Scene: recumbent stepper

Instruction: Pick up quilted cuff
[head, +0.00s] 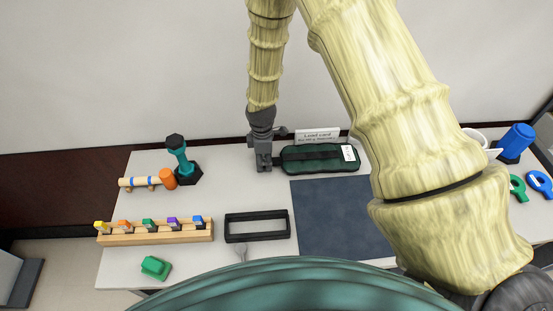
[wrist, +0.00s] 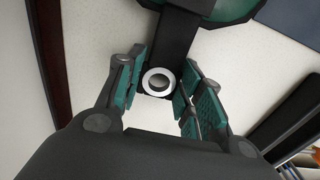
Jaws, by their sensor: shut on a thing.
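The quilted cuff (head: 320,158) is a dark green padded band with a black strap and a white label. It lies at the back of the table in the head view, and its green edge shows at the top of the wrist view (wrist: 230,10). My gripper (head: 263,166) points down at the cuff's left end. In the wrist view, my gripper's teal-padded fingers (wrist: 160,85) are shut on the cuff's black strap end, which carries a pale ring. Whether the cuff is clear of the tabletop is hard to tell.
A load card sign (head: 318,136) stands behind the cuff. A dark blue mat (head: 340,215) and a black frame (head: 257,226) lie in front. A teal dumbbell-like object (head: 182,160) and a wooden rack (head: 155,234) are left. A blue cylinder (head: 516,140) stands right.

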